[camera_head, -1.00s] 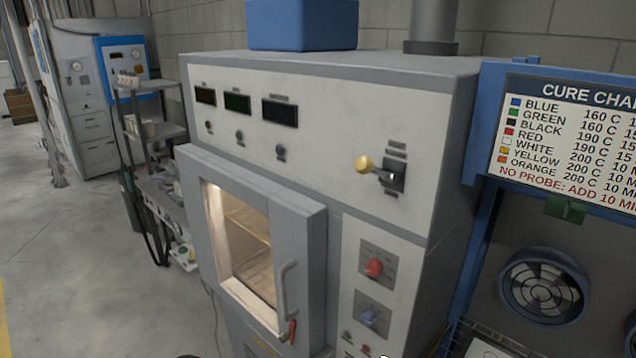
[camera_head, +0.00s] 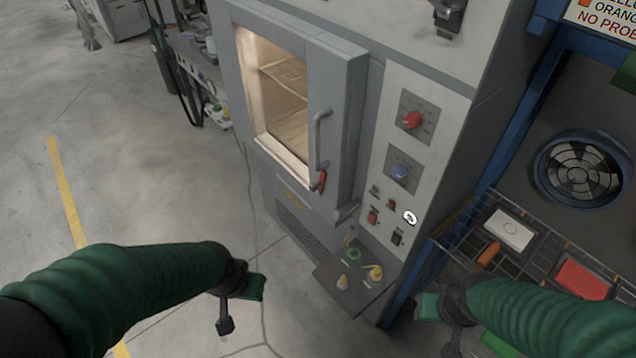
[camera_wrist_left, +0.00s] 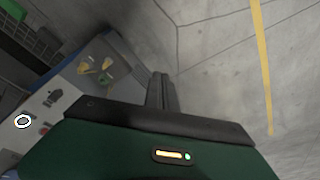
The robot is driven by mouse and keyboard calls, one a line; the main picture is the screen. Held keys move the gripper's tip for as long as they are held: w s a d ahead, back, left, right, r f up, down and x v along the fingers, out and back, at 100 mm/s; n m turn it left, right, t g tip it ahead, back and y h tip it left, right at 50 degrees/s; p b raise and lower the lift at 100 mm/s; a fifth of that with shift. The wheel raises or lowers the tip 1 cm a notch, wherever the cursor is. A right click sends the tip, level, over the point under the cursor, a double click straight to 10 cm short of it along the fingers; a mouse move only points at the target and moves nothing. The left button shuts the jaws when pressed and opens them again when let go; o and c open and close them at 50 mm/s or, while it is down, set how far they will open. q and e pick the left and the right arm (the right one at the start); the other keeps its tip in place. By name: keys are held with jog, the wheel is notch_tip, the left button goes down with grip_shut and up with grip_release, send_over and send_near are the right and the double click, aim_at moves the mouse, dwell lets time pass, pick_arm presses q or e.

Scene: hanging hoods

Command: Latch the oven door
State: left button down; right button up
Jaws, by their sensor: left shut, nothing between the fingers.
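The grey oven door (camera_head: 344,117) has a lit window with racks behind it. It stands proud of the oven front; I cannot tell how wide any gap behind it is. A grey bar handle (camera_head: 317,140) runs down its right side. A red latch lever (camera_head: 321,181) hangs at the handle's lower end. My left gripper (camera_head: 225,325) is shut and empty, low in front of the oven and well apart from the door. Its closed fingers (camera_wrist_left: 160,92) show in the left wrist view. My right gripper (camera_head: 451,346) is at the lower right, apart from the oven; its jaw state is unclear.
A control panel (camera_head: 412,150) with red and blue knobs is right of the door. A wire rack (camera_head: 460,245) with blocks and a fan (camera_head: 583,172) are on the right. Open floor (camera_head: 130,190) lies left.

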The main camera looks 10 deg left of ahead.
jog(key=shift+w+d, duration=0.1)
jog(key=shift+d, duration=0.2)
